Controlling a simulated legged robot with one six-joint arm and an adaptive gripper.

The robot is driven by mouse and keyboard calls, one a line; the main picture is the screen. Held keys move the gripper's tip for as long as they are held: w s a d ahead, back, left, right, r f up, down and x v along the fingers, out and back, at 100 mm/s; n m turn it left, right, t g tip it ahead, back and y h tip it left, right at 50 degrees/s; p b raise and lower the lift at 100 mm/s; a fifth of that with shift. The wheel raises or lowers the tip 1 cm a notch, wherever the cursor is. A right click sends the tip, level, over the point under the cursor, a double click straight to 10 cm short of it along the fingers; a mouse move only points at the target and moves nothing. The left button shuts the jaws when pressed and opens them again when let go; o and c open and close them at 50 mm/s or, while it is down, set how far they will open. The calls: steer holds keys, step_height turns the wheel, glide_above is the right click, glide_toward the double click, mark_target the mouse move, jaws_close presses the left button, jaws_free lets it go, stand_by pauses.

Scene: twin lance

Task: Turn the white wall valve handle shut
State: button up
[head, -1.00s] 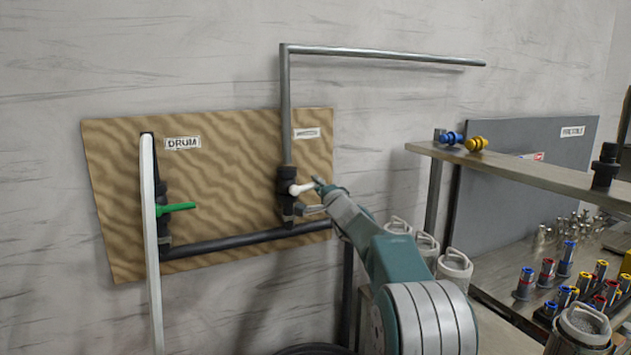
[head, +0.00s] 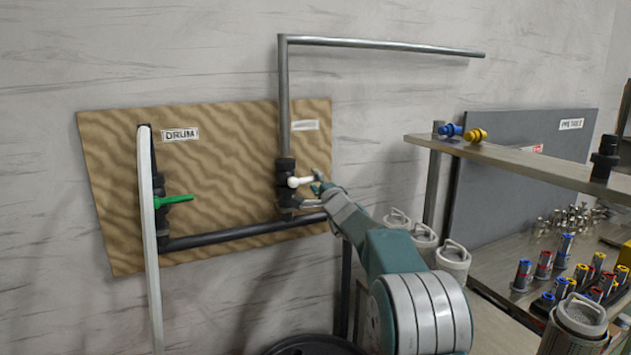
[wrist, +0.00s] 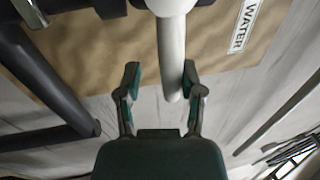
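The white valve handle (head: 300,182) sits on the black valve of the right-hand pipe on the wooden board and points right, roughly level. In the wrist view the white handle (wrist: 171,55) reaches down between my fingers, closer to the right finger. My gripper (head: 312,192) is at the handle's free end, one finger above it and one below. The wrist view shows my gripper (wrist: 161,82) open, with a clear gap to the left finger. Whether the right finger touches the handle I cannot tell. A WATER label (wrist: 243,25) is beside the valve.
A green handle (head: 174,200) under the DRUM label (head: 180,134) is to the left, by a pale upright hose (head: 149,240). A dark pipe (head: 240,232) crosses low on the board. A shelf (head: 530,163) and several canisters (head: 453,256) stand to the right.

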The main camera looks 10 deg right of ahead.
steer(key=shift+r, duration=0.2)
steer(key=shift+s, duration=0.1)
steer(key=shift+s, duration=0.2)
steer(key=v, duration=1.1)
steer(key=shift+s+f, duration=0.15)
steer(key=shift+s, duration=0.05)
steer(key=s+a+f+n+g+y, duration=0.1)
steer(key=s+a+n+g+y, duration=0.2)
steer(key=s+a+n+g, duration=0.45)
steer(key=s+a+f+n+g+y, duration=0.2)
steer(key=s+a+n+g+y, duration=0.15)
steer(key=s+a, duration=0.8)
steer(key=s+d+f+n+g+h, duration=0.1)
steer(key=s+d+f+h, duration=0.2)
steer(key=s, duration=0.5)
steer(key=s+d+f+n+g+h, duration=0.1)
steer(key=s+d+f+h, duration=0.3)
steer(key=s, duration=0.4)
steer(key=s+d+f+n+g+h, duration=0.1)
steer(key=s+d+f+n+h, duration=0.2)
steer(key=s, duration=0.5)
steer(key=shift+d+f, duration=0.3)
steer(key=shift+d, duration=0.05)
